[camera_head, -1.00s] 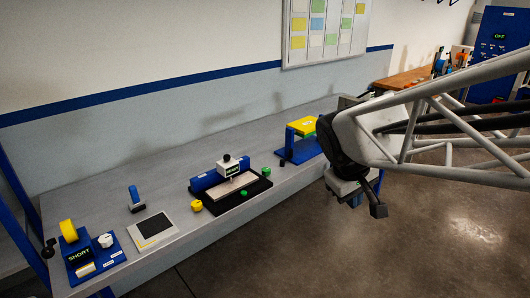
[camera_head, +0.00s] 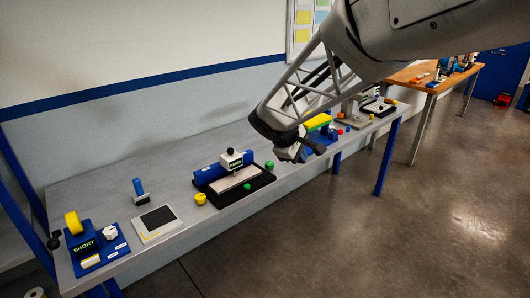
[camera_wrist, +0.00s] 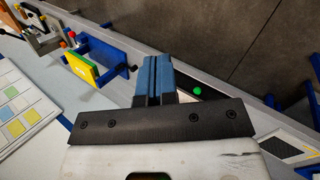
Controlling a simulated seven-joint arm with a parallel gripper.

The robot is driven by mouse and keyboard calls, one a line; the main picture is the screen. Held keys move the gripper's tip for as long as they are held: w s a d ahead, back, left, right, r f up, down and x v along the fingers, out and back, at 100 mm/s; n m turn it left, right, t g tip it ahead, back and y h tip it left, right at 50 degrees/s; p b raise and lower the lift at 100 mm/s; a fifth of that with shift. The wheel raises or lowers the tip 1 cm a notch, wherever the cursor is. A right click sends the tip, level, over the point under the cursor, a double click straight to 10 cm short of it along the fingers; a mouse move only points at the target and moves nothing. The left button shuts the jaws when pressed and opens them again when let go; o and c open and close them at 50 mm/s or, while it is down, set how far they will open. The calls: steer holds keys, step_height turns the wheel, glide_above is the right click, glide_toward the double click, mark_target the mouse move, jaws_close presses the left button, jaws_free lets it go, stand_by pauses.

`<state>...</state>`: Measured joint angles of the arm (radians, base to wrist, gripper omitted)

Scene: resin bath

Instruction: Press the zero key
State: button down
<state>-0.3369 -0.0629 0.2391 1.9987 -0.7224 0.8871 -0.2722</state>
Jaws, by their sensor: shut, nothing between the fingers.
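I cannot make out a key marked zero in either view. A flat pale panel (camera_head: 172,232) with a black square and a yellow mark lies near the bench's front edge; a similar panel shows at the right of the wrist view (camera_wrist: 268,144). A blue unit (camera_head: 87,262) marked SHORT, with a yellow ring and a white knob, stands at the bench's left end. My gripper (camera_head: 318,150) hangs over the bench's right part, well apart from both. Its blue fingers (camera_wrist: 152,64) are together and empty in the wrist view.
A black tray (camera_head: 226,202) with a blue block and knobbed press sits mid-bench. A blue stand (camera_head: 320,140) with a yellow-green top is partly behind my gripper. A blue-handled tool (camera_head: 140,190) stands behind the panel. Small yellow and green pieces lie near the tray.

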steer(key=w+a+f+n+t, duration=0.1)
steer(key=w+a+f+n, duration=0.35)
steer(key=w+a, duration=0.45)
steer(key=n+t, duration=0.2)
steer(key=n, duration=0.1)
glide_above(247, 187)
step_height(247, 187, down, 5)
steer(key=shift+w+f+h, duration=0.15)
steer(key=shift+f+h, duration=0.05)
steer(key=shift+h, duration=0.1)
steer(key=shift+f, duration=0.1)
steer(key=shift+f, duration=4.3)
steer(key=shift+f, duration=0.9)
steer(key=shift+r, duration=0.9)
